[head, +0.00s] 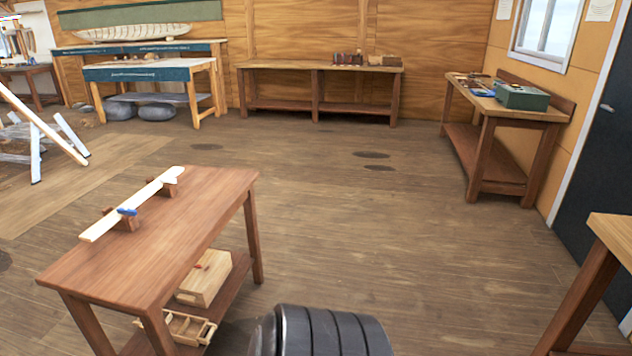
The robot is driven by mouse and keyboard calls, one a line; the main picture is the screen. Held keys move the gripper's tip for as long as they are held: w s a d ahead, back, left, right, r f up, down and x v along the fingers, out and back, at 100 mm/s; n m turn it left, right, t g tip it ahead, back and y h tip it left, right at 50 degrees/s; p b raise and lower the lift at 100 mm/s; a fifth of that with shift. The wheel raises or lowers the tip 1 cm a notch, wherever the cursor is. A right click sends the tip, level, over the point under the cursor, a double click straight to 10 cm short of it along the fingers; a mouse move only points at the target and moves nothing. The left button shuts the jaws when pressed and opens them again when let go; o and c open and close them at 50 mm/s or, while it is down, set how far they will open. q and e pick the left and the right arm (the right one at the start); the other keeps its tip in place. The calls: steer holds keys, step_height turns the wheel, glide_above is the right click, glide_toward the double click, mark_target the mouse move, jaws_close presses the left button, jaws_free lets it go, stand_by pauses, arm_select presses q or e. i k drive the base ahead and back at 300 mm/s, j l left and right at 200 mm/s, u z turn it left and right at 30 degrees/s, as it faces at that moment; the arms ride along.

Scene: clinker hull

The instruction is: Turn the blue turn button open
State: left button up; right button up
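A small blue piece (127,211) sits on a pale wooden plank (103,226) on the near brown table (190,230). It is too small to tell whether it is the blue turn button or which way it is turned. A pale wooden box (206,280) with a small red piece on it stands on that table's lower shelf. No blue button can be made out on the box. Neither of my grippers is in view.
An open wooden tray (180,328) is on the same shelf. A bench with a green box (522,97) stands at the right wall, and a long bench (318,68) at the back. A table corner (612,232) is at the near right. The middle floor is clear.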

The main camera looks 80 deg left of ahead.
mark_target(125, 211)
steer(key=u, duration=2.4)
